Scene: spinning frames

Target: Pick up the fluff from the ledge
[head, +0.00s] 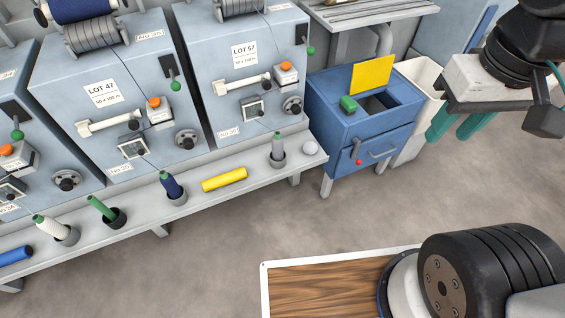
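A small pale grey ball of fluff (310,148) lies on the right end of the long grey ledge (278,178), just right of a grey spool standing in a holder. My gripper (448,133) is at the upper right, with two green fingers hanging below a pale body. The fingers are parted, with nothing seen between them. It is well to the right of the fluff and clear of it, beyond the blue cabinet. Nothing hides the fluff.
Several bobbins, including a lying yellow one (224,179), occupy the ledge left of the fluff. Grey machines (245,70) rise behind it. A blue cabinet (335,112) with a yellow card stands right of the ledge.

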